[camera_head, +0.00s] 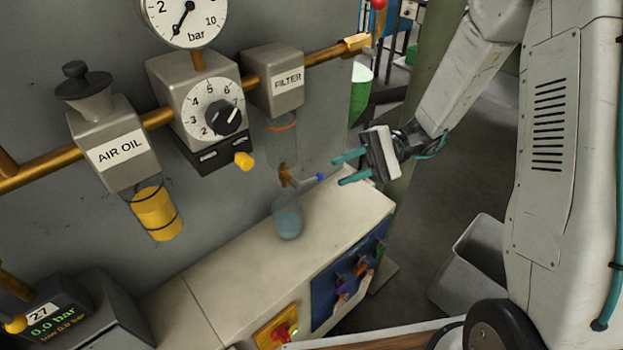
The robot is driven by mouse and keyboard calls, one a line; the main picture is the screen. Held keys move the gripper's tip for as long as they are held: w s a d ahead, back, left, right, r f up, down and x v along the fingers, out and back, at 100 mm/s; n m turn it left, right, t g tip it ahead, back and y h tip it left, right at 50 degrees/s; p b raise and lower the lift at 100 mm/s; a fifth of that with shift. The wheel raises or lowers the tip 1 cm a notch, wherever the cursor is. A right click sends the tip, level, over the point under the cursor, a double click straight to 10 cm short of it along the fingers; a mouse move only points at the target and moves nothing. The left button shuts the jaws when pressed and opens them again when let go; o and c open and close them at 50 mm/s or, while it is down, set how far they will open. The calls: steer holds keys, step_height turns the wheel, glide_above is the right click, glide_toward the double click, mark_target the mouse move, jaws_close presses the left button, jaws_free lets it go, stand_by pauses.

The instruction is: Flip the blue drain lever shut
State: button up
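The drain lever (309,180) is a thin grey handle with a blue tip (321,177). It sticks out to the right, roughly level, from a small brass valve (286,176) under the filter bowl (281,141). My gripper (338,171) comes in from the right with two teal fingers spread apart. It is open and empty. The fingertips are just right of the blue tip, which shows in line with the gap between them. I cannot tell whether they touch it. The filter unit (275,84) is above.
A clear jar with bluish liquid (288,217) stands below the valve on the pale cabinet top (215,275). The regulator (213,108) and the air oil unit (113,147) are to the left on a brass pipe (323,53). A grey bin (478,258) stands on the floor at right.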

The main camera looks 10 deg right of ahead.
mark_target(322, 177)
steer(key=shift+w+a+f+m+t+y, duration=0.1)
steer(key=shift+w+f+m+t+y, duration=0.15)
steer(key=shift+w+f+y, duration=0.25)
steer(key=shift+w+a+f+m+t+y, duration=0.1)
steer(key=shift+w+f+m+t+y, duration=0.2)
steer(key=shift+f, duration=0.4)
steer(key=x, duration=0.7)
steer(key=shift+a, duration=0.2)
jaws_close()
